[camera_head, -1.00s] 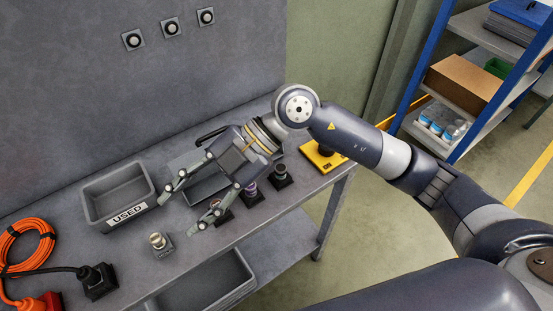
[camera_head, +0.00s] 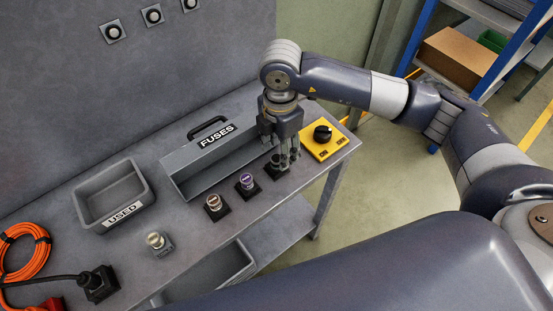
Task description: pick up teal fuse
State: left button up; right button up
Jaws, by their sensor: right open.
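My right gripper (camera_head: 282,152) is open and points down over the rightmost black fuse socket (camera_head: 275,172) in the row on the bench. A dark fuse top (camera_head: 276,160) shows at the fingers. It is largely hidden, and I cannot clearly make out its teal colour or whether the fingers touch it. A purple-topped fuse (camera_head: 246,181) stands upright in the socket to the left, and a brownish-red one (camera_head: 213,202) stands further left. My left gripper is out of view.
The grey FUSES box (camera_head: 184,184) lies behind the row, the grey USED bin (camera_head: 82,198) further left. A yellow panel with a black knob (camera_head: 322,133) sits close right of the gripper. A pale fuse (camera_head: 155,240) and orange cable (camera_head: 38,252) are at left.

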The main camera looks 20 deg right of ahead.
aim_at(276, 158)
jog(key=f, duration=0.1)
jog(key=f+p, duration=0.2)
jog(key=shift+w+a+f, duration=0.15)
jog(key=shift+a+f, duration=0.1)
jog(key=shift+a, duration=0.05)
jog(key=shift+f, duration=0.7)
grip_shut()
